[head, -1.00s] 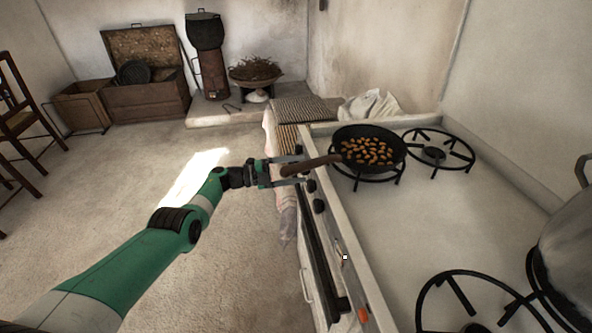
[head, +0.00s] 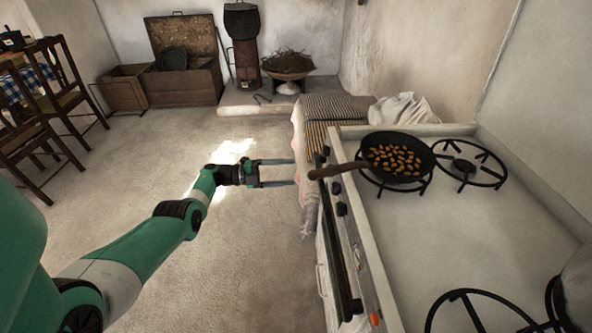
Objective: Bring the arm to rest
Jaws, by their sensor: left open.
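My left arm reaches in from the lower left, and its gripper (head: 278,173) is open and empty. The gripper hangs over the floor, just left of the stove front, with its fingers pointing right. The dark frying pan (head: 397,160) sits on the back left burner and holds several brown pieces. Its wooden handle (head: 337,171) sticks out left past the stove edge, a short gap from my fingertips. My right gripper is not in view.
The white stove top (head: 448,231) fills the right side, with black burner grates and part of a metal pot (head: 578,290). A cloth (head: 308,190) hangs at the stove's far left corner. Wooden chairs (head: 62,100) stand at left. The floor between is clear.

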